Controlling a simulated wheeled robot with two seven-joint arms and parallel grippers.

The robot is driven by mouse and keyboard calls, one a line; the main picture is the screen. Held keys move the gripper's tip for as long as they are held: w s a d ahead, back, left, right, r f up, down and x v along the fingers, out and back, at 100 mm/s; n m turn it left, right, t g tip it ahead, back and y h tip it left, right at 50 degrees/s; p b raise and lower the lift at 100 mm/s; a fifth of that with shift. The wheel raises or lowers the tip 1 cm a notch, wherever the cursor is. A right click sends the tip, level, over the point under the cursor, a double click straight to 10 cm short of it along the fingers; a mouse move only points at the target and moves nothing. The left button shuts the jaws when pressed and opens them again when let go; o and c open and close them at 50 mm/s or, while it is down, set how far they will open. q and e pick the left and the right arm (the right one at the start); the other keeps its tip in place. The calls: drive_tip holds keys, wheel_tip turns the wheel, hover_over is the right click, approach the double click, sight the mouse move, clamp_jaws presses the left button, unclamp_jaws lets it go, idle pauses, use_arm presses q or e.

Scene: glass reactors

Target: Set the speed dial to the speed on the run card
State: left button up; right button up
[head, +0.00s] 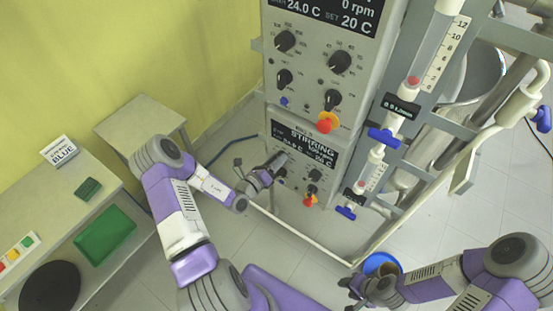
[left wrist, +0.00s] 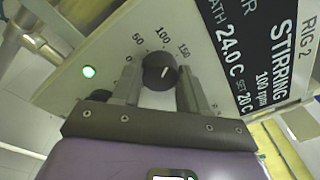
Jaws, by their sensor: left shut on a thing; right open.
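The black speed dial (left wrist: 160,71) on the lower panel sits between the two fingers of my left gripper (left wrist: 159,85), which is shut on it in the left wrist view. Its scale shows 0, 50, 100 and 150; which mark the pointer meets is hard to tell. The panel display (left wrist: 258,58) reads STIRRING, 100 rpm, RIG 2, 24.0 C, set 20 C. In the head view my left gripper (head: 268,171) hides the dial. A white card (head: 60,151) reads BLUE; its smaller text is unreadable. My right gripper (head: 366,289) is open and empty, low at right.
The upper panel (head: 309,78) reads 0 rpm and has several black knobs and an orange-red knob (head: 327,122). Glass tubes with blue valves (head: 384,138) stand right of the panels. A blue bucket (head: 382,263) is on the floor near my right gripper.

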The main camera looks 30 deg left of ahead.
use_arm(q)
drive_tip(key=shift+d+m+g+y+p, duration=0.15)
drive_tip(key=shift+m+y+p, duration=0.25)
drive_tip(key=shift+m, duration=3.25)
drive_tip(key=shift+d+m+g+y+p, duration=0.15)
drive_tip(key=shift+m+y+p, duration=0.2)
drive_tip(key=shift+m, duration=3.3)
drive_tip(key=shift+r, duration=0.1)
drive_tip(key=o, duration=1.1)
drive_tip(key=shift+c, duration=0.2)
drive_tip(key=s+b, duration=0.1)
drive_tip(key=s, duration=0.6)
drive_tip(key=shift+s+a+r, duration=0.3)
drive_tip(key=shift+a, duration=0.05)
